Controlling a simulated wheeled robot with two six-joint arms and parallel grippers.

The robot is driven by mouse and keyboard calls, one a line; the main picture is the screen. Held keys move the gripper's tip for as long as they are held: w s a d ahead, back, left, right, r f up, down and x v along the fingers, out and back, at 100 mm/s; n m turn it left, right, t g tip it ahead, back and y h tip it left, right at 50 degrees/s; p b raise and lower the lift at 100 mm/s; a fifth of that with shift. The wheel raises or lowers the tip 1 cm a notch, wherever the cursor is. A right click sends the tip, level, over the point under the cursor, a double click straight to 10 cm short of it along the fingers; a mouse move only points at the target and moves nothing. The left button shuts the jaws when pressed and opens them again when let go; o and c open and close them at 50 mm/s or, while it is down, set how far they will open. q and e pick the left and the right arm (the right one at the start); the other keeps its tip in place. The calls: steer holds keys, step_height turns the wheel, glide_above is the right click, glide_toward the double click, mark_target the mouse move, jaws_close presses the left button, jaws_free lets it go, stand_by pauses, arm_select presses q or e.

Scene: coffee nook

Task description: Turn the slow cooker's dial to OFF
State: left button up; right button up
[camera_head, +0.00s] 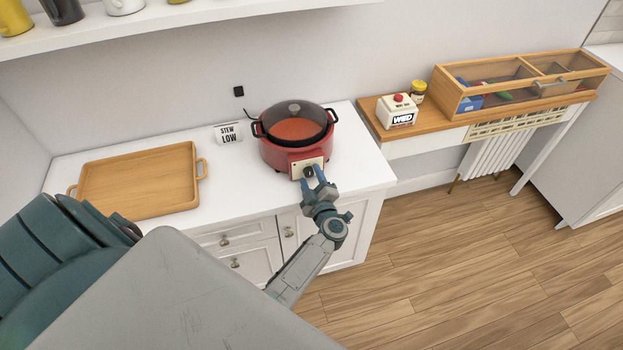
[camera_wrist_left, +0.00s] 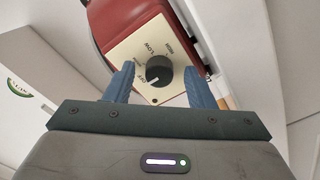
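The red slow cooker (camera_head: 283,153) stands on the white counter (camera_head: 232,185), with a glass lid over orange-red contents. Its black dial (camera_head: 308,172) is on a cream front panel. I cannot tell exactly which label the mark meets. My left gripper (camera_wrist_left: 161,84) is open, its blue fingers on either side of the dial with a gap at each side. In the head view this gripper (camera_head: 314,180) is at the panel. My right gripper is out of view.
A sign (camera_head: 228,133) reading STEW LOW stands left of the cooker. A wooden tray (camera_head: 140,180) lies further left. On the wooden shelf at right are a white box with a red button (camera_head: 397,110), a yellow jar (camera_head: 418,92) and a glazed wooden case (camera_head: 520,82).

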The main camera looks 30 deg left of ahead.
arm_select(q)
steer(key=p+v, duration=0.2)
steer(key=v, duration=0.8)
steer(key=shift+s+d, duration=0.25)
steer(key=shift+s, duration=0.05)
